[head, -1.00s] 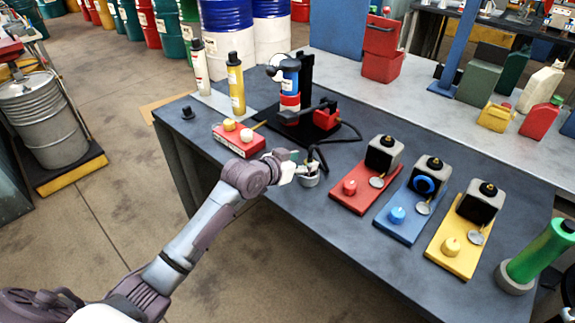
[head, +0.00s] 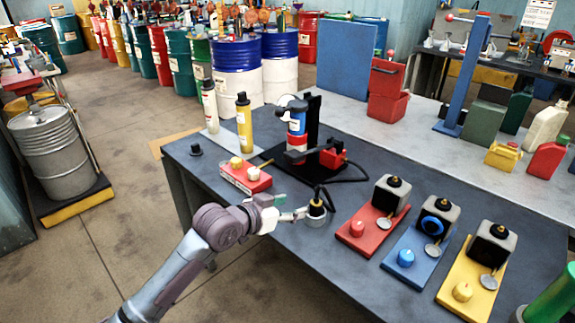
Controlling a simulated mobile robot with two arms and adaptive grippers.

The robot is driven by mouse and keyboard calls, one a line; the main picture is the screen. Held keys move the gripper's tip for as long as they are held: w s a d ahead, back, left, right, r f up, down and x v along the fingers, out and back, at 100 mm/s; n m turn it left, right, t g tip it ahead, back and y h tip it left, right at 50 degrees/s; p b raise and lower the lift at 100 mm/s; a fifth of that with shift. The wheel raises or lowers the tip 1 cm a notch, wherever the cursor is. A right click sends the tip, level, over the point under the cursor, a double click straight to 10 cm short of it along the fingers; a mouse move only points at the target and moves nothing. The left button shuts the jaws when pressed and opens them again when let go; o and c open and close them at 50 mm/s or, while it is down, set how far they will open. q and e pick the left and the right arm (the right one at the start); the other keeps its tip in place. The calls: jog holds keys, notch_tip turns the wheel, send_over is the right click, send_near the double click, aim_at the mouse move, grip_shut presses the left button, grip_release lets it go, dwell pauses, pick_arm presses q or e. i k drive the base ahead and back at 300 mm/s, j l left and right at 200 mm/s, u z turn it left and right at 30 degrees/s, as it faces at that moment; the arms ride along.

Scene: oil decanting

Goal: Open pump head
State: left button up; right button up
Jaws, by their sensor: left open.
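The pump station (head: 297,125) stands near the middle of the table in the head view, with a blue, white and red cylinder, a black upright and a dark arm across its front. A red box (head: 333,157) sits beside it. A black hose runs from there to a dark nozzle (head: 317,207) standing in a small grey cup (head: 316,221) near the table's front edge. My left gripper (head: 303,213) is open, just left of the nozzle and cup; I cannot tell whether it touches them. Which part is the pump head is not clear. My right gripper is not in view.
Red (head: 356,236), blue (head: 407,259) and yellow (head: 463,293) boards with dark-fronted boxes and knobs stand at the right. A red block with yellow and pale knobs (head: 246,177) and a yellow bottle (head: 244,126) are at the left. A green cylinder (head: 552,300) is at lower right.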

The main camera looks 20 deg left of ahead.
aim_at(296, 105)
jog(key=i+j, duration=0.4)
jog(key=j, duration=0.25)
jog(key=i+j, duration=0.15)
jog(key=j, duration=0.15)
